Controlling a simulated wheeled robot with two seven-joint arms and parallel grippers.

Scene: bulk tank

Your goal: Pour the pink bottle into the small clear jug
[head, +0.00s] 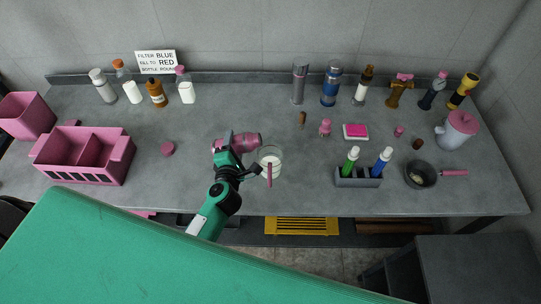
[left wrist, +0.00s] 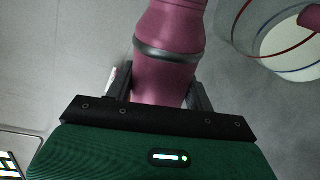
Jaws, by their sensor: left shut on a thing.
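The pink bottle (head: 246,142) has a dark band around it and lies tipped nearly on its side, one end towards the jug. My left gripper (head: 228,150) is shut on it; in the left wrist view the bottle (left wrist: 170,40) sits between the two fingers (left wrist: 165,95). The small clear jug (head: 277,153) stands just right of the bottle and has a pink handle. Its wall with red and blue lines shows in the left wrist view (left wrist: 265,40). Its inside looks whitish; I cannot tell whether liquid is in it. My right gripper is not in view.
A round pink lid (head: 168,149) lies to the left, near a pink divided caddy (head: 90,172). A grey rack (head: 358,181) with green and blue bottles stands right of the jug. Several bottles line the back, under a sign (head: 156,62).

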